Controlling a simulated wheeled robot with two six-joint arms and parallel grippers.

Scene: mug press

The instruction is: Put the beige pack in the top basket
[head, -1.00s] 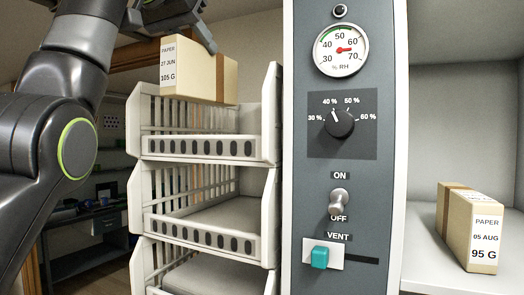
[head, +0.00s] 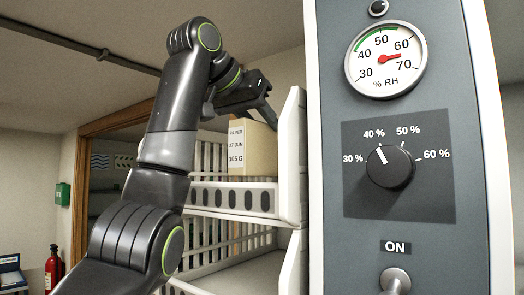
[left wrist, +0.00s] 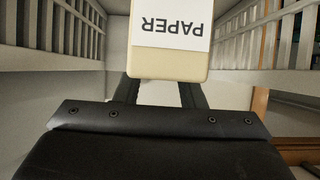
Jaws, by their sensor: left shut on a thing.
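The beige pack (head: 258,150) has a white label reading PAPER, 27 JUN, 105 G. In the head view it is inside the top basket (head: 232,198), behind the slotted front rail. My left gripper (head: 262,108) reaches over the rail from the left and is shut on the pack. In the left wrist view the pack (left wrist: 168,62) sits between the two fingers, with slatted basket walls on both sides. Whether the pack touches the basket floor is hidden. My right gripper is not in view.
A grey panel with a humidity gauge (head: 386,61), a knob (head: 390,167) and a switch (head: 395,281) stands close to the right of the baskets. A second basket (head: 235,272) is below. A fire extinguisher (head: 54,270) stands far left.

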